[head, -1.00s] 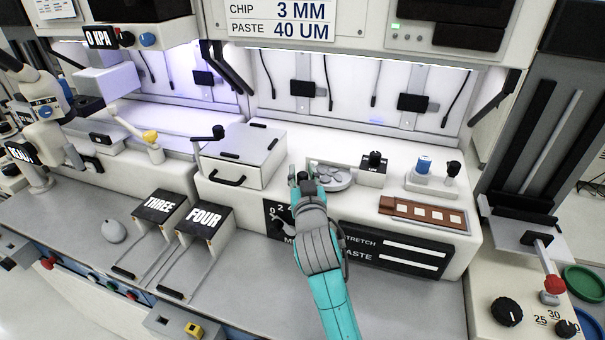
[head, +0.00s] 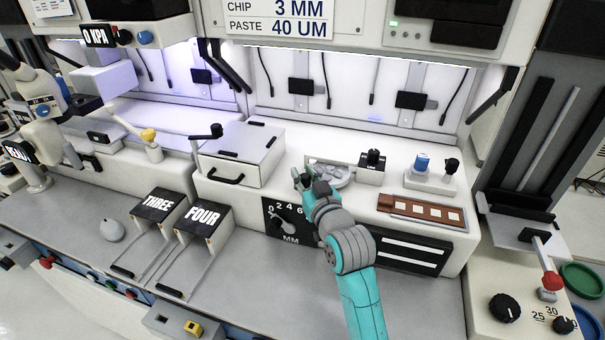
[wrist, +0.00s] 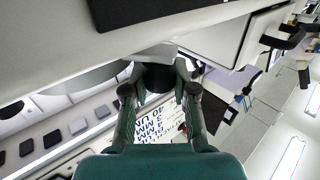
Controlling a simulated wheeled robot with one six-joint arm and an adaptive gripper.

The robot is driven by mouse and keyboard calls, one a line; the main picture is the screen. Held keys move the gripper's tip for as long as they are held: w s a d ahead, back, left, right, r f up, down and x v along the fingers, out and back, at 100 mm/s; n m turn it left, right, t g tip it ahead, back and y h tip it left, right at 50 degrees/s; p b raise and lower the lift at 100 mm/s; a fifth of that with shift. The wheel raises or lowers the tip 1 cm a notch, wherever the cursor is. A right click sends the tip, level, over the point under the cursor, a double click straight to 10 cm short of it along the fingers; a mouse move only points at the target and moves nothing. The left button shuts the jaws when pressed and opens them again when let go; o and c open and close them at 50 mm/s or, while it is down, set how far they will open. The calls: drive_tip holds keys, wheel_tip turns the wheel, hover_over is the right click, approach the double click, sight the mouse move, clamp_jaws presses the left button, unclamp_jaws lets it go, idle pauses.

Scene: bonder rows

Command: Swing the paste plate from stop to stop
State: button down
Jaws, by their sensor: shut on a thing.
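The knob sits below a pale grey part. In the head view the fingers hide the knob, so how it joins the plate does not show.
A brown strip with white squares (head: 421,212) lies front right. A white box with a crank (head: 243,152) stands left. A millimetre dial (head: 287,221) is on the front face below.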

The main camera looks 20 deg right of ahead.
drive_tip(key=shift+s+d+f+n+y, duration=0.15)
drive_tip(key=shift+s+n+y, duration=0.2)
drive_tip(key=shift+n+y, duration=0.35)
drive_tip(key=shift+s+d+r+n+y, duration=0.15)
drive_tip(key=shift+s+n+y, duration=0.25)
drive_tip(key=shift+y, duration=0.6)
drive_tip(key=shift+f, duration=0.1)
drive_tip(key=c, duration=0.9)
unclamp_jaws()
drive_tip(key=v, duration=1.2)
drive_tip(key=shift+r, duration=0.35)
